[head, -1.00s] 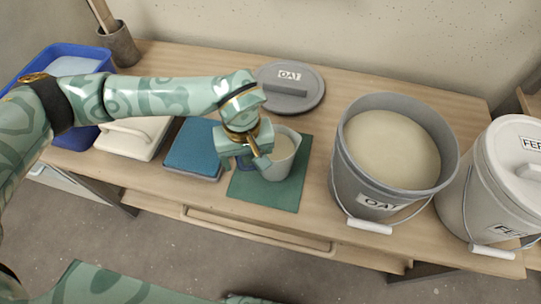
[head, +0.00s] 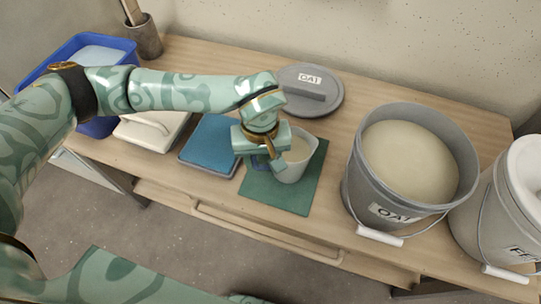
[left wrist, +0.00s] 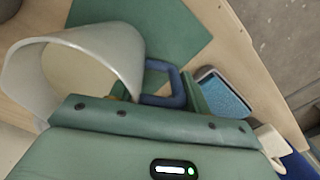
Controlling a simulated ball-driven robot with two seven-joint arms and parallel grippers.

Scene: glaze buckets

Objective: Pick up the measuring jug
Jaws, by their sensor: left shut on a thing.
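The measuring jug (head: 300,153) is pale, with a blue handle, and appears upright over the green mat (head: 309,193). I cannot tell whether its base touches the mat. In the left wrist view its white rim (left wrist: 95,42) opens at the upper left, and its blue handle (left wrist: 176,88) shows between the fingers. My left gripper (head: 271,160) is at the left side of the jug, shut on the handle. The fingers partly hide the handle in the head view. My right gripper is not in view.
An open grey bucket labelled OAT (head: 366,190) stands right of the mat, with a lidded white bucket (head: 484,220) beyond it. The grey lid (head: 325,103) lies behind the jug. A blue-topped sponge or pad (head: 210,143) lies left of the mat.

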